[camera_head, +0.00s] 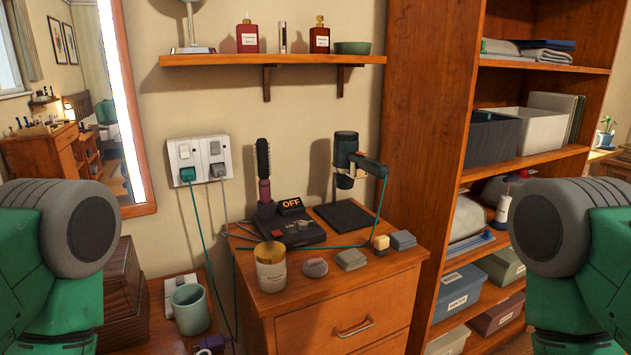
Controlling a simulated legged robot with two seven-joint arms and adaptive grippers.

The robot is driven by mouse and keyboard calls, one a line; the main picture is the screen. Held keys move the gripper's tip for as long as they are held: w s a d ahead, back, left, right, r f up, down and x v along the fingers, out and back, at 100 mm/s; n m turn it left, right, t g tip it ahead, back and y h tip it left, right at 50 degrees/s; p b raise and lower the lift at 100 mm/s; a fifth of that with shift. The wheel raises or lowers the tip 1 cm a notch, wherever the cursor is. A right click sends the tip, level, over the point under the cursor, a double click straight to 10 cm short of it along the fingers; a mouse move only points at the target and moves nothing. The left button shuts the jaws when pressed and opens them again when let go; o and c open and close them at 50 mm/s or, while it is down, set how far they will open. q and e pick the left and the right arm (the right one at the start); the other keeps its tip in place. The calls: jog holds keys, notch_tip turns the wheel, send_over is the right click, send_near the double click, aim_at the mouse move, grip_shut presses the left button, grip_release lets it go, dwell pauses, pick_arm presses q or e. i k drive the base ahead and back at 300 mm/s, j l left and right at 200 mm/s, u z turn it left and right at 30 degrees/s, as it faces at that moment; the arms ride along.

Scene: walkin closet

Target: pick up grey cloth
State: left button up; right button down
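Folded grey cloth (543,54) lies on the upper shelf of the wooden shelf unit at the right, next to a dark blue folded piece (548,44). I cannot tell which of these is the task's cloth. Only parts of my arms show at the left and right edges; neither gripper is in view. My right arm hides part of the shelves.
The wooden cabinet (330,303) holds a hairbrush, a dryer on a stand (347,160), a candle jar (270,267) and cables. Boxes (541,131) fill the shelves. A wall shelf (270,60) holds bottles. A mug (190,309) stands lower left.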

aim_at(404, 239)
jog(key=u, duration=1.25)
jog(key=z, duration=1.8)
jog(key=i+l+u, duration=0.1)
jog(key=l, duration=0.2)
jog(key=i+l+u, duration=0.1)
jog(key=i+l, duration=0.15)
jog(key=i+l+u, duration=0.1)
jog(key=l, duration=0.25)
